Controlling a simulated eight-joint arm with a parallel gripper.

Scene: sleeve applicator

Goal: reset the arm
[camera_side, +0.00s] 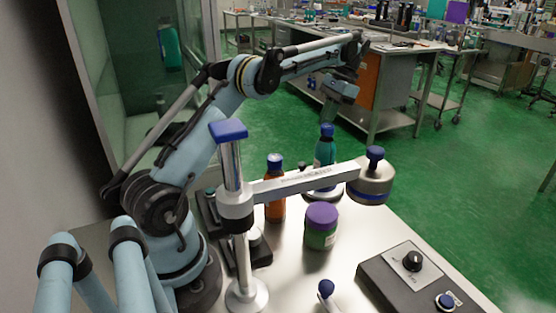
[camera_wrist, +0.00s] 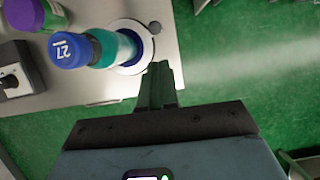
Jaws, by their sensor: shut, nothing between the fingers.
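My gripper (camera_wrist: 160,72) is shut and empty in the wrist view, its fingertips just beyond the table edge near the round plate. In the side view it hangs from my raised arm at the far side, above and behind the bottles; its fingertips are hard to make out there. The applicator stand has a metal column (camera_side: 233,170) with a blue top, and a horizontal arm (camera_side: 305,184) ending in a round metal head (camera_side: 371,185).
A purple-lidded green jar (camera_side: 320,236) and an orange bottle (camera_side: 275,205) stand on the metal table (camera_side: 300,270). A dark control box (camera_side: 405,283) with a knob and blue button sits at front right. A steel bench (camera_side: 395,85) stands behind; green floor lies between.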

